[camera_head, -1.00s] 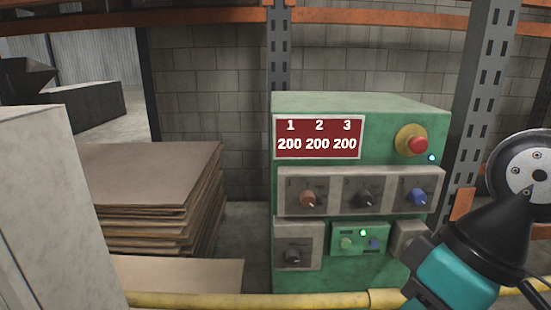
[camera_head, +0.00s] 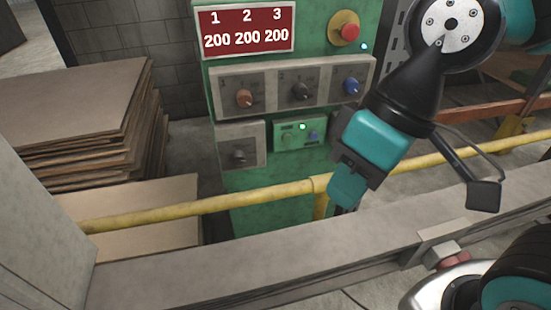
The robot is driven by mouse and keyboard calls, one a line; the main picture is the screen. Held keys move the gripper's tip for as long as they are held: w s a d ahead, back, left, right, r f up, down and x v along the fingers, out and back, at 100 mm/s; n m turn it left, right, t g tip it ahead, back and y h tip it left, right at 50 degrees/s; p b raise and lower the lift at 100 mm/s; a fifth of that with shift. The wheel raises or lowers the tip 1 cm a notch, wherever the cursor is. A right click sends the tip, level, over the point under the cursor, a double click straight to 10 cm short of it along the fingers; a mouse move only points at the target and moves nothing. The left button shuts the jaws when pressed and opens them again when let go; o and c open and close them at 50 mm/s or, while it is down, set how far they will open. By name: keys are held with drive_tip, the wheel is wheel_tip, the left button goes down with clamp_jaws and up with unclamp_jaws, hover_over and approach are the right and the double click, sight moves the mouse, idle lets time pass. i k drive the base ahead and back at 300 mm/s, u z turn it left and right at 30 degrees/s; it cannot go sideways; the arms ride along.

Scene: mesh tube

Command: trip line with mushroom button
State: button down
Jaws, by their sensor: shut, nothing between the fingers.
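The red mushroom button (camera_head: 350,32) sits on a round yellow base at the upper right of the green control box (camera_head: 262,207), in the head view. It stands out from the panel, and nothing touches it. My gripper (camera_head: 344,207) is shut and empty. It points down, well below the button, in front of the box's lower right side and beside the yellow rail. My gripper's tips are small and partly hard to make out here. A small light (camera_head: 364,46) glows just below and right of the button.
A red display (camera_head: 247,28) reads 200 under 1, 2 and 3. Several knobs and a small lit green panel (camera_head: 300,135) sit below. A yellow rail (camera_head: 240,200) and a grey beam (camera_head: 260,255) cross in front. Stacked sheets (camera_head: 85,95) stand left.

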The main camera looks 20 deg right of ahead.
sight(350, 33)
drive_tip(key=z, duration=1.05)
drive_tip(key=k, duration=0.65)
drive_tip(key=u, duration=1.05)
drive_tip(key=i, duration=0.5)
drive_tip(key=z, duration=0.05)
